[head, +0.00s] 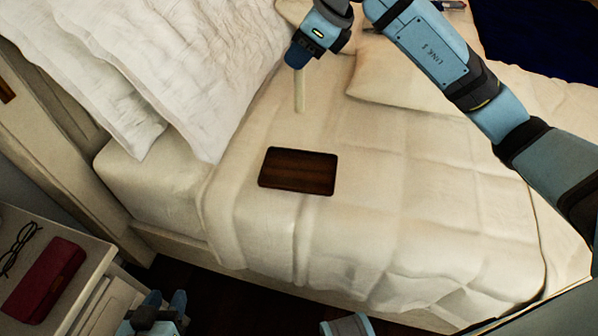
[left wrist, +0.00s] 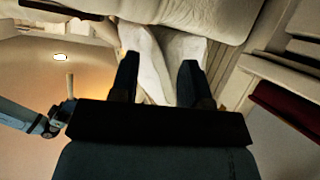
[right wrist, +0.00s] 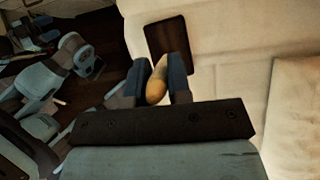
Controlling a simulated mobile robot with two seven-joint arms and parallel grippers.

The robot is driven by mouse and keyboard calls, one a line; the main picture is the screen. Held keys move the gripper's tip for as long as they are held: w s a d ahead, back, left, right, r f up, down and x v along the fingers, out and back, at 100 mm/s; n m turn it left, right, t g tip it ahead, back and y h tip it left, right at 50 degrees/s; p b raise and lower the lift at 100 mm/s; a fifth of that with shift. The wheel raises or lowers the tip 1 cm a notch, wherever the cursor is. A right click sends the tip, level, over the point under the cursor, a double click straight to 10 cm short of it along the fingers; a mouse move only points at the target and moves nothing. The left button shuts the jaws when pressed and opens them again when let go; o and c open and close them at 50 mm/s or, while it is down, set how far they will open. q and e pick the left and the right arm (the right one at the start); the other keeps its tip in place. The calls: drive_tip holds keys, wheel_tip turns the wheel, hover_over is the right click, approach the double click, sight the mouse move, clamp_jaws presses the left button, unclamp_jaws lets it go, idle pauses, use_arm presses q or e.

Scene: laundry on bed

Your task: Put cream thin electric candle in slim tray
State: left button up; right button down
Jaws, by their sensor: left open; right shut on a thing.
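The cream thin electric candle (head: 299,91) hangs roughly upright below my right gripper (head: 297,60) in the head view. My right gripper is shut on its upper end. In the right wrist view the candle (right wrist: 157,82) shows between the two fingers (right wrist: 161,78). The slim tray (head: 298,171) is a dark brown wooden rectangle lying on the bed, below the candle in the head picture. It also shows in the right wrist view (right wrist: 168,35), beyond the fingers, and looks empty. My left gripper (head: 166,304) is open and empty beside the bed, near the nightstand; its fingers show in the left wrist view (left wrist: 158,75).
The bed (head: 420,220) has a cream quilted cover, with clear room around the tray. White pillows (head: 190,60) lie at upper left and a cream cushion (head: 390,80) near my right arm. A nightstand (head: 75,310) at lower left holds a red case (head: 45,278) and glasses (head: 19,246).

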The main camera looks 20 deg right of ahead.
wheel_tip(320, 180, down, 20)
drive_tip(key=b, duration=0.3)
drive_tip(key=shift+r+b, duration=0.15)
drive_tip(key=shift+b, duration=0.25)
drive_tip(key=c, duration=1.5)
unclamp_jaws()
drive_tip(key=o, duration=0.4)
use_arm(q)
drive_tip(key=w+d+r+t+h, duration=0.2)
drive_tip(key=d+r+t, duration=0.1)
drive_tip(key=r, duration=0.3)
drive_tip(key=shift+w+d+r+t+h, duration=0.2)
drive_tip(key=shift+w+r+t+h, duration=0.1)
drive_tip(key=shift+r, duration=0.1)
use_arm(e)
drive_tip(key=shift+o, duration=0.2)
use_arm(q)
drive_tip(key=shift+s, duration=0.1)
